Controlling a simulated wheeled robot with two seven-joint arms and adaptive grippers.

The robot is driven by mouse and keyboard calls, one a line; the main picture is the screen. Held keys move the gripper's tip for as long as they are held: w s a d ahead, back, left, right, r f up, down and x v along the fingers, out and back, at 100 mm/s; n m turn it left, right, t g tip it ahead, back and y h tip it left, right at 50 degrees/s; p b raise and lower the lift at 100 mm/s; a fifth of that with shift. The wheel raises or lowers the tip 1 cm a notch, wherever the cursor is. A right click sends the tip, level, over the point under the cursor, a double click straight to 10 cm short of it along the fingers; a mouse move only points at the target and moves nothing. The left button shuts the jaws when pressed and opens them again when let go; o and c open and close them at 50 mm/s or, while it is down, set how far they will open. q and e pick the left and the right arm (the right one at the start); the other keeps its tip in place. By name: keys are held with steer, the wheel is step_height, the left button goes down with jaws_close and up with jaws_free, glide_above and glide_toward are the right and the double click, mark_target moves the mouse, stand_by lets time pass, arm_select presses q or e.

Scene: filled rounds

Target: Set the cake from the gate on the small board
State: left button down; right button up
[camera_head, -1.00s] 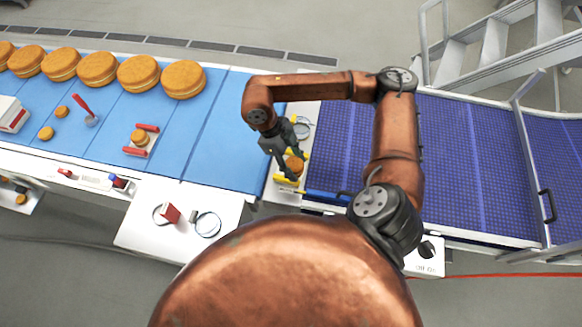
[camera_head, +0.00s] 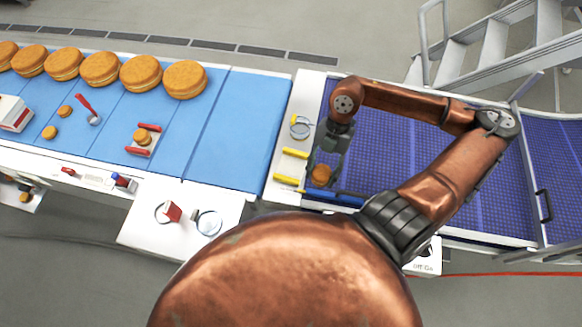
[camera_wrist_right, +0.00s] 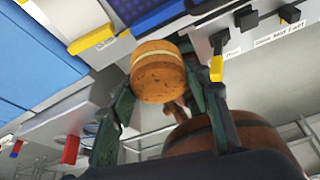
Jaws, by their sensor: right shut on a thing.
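The small golden cake (camera_head: 321,174) is held in my right gripper (camera_head: 323,168), over the left end of the purple belt. In the right wrist view the cake (camera_wrist_right: 158,82) sits between the two dark fingers, its pale filling line showing. One yellow bar (camera_wrist_right: 92,40) also shows in the right wrist view. My left gripper is out of view.
The blue belt (camera_head: 235,130) at left carries a row of large cakes (camera_head: 185,79), small cakes, a red-handled tool (camera_head: 86,106) and a red-barred holder (camera_head: 150,128) with a small cake. A white side table (camera_head: 150,236) holds rings and a red block. The purple belt (camera_head: 480,190) is clear.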

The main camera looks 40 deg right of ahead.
steer(key=shift+w+f, duration=0.15)
steer(key=shift+w, duration=0.25)
steer(key=w+f, duration=0.3)
steer(key=w, duration=0.1)
steer(key=w+f, duration=0.3)
steer(key=w, duration=0.1)
steer(key=w+f+p, duration=0.1)
steer(key=w+f, duration=0.1)
steer(key=w, duration=0.2)
steer(key=shift+w+a+f, duration=0.2)
steer(key=shift+a+f, duration=0.1)
steer(key=shift+f, duration=0.1)
steer(key=shift+w+f, duration=0.3)
steer(key=shift+f, duration=0.05)
steer(key=shift+f+p, duration=0.35)
steer(key=shift+f, duration=1.25)
steer(key=o, duration=0.8)
steer(key=shift+c, duration=0.2)
steer(key=b+v, duration=0.1)
steer(key=v, duration=1.1)
steer(key=shift+b, duration=0.35)
